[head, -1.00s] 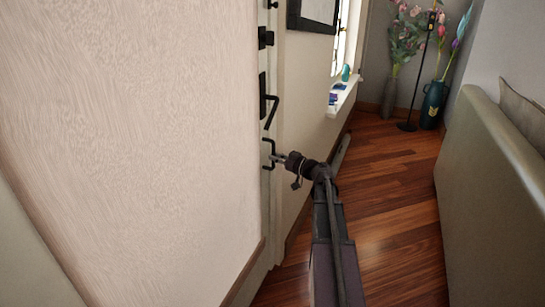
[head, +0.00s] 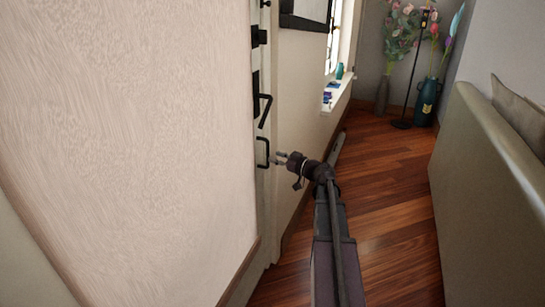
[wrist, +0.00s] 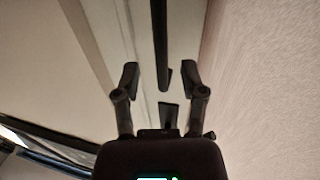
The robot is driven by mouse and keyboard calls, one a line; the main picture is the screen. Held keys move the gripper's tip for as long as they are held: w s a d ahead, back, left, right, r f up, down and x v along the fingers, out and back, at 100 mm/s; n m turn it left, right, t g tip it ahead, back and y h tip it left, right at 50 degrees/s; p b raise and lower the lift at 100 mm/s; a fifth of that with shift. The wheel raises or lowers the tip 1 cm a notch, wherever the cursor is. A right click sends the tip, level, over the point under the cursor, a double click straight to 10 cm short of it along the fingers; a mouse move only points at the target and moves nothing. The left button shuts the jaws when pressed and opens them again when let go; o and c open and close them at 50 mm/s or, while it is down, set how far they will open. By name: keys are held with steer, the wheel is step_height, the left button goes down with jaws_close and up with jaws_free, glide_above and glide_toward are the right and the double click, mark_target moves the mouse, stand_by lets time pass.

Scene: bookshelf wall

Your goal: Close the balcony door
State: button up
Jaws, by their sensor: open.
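The pale door (head: 266,205) shows as a narrow, steeply angled strip beside the textured wall in the head view. It carries a black lever handle (head: 264,110) and, below that, a black C-shaped pull handle (head: 263,152). I cannot tell whether the door sits fully in its frame. My gripper (head: 281,158) is open, just right of the pull handle, with a small gap between. In the wrist view my gripper (wrist: 160,74) has its fingers spread and empty. A dark bar (wrist: 160,40) shows beyond and between the fingertips.
The textured beige wall (head: 120,130) fills the left. A grey-green sofa (head: 490,200) stands at right. Wooden floor (head: 385,200) is clear between them. Vases with flowers (head: 425,100) and a white sill (head: 337,97) are at the back.

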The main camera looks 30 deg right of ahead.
steer(key=v, duration=0.9)
steer(key=shift+s+d, duration=0.1)
steer(key=shift+d, duration=0.05)
stand_by(0.4)
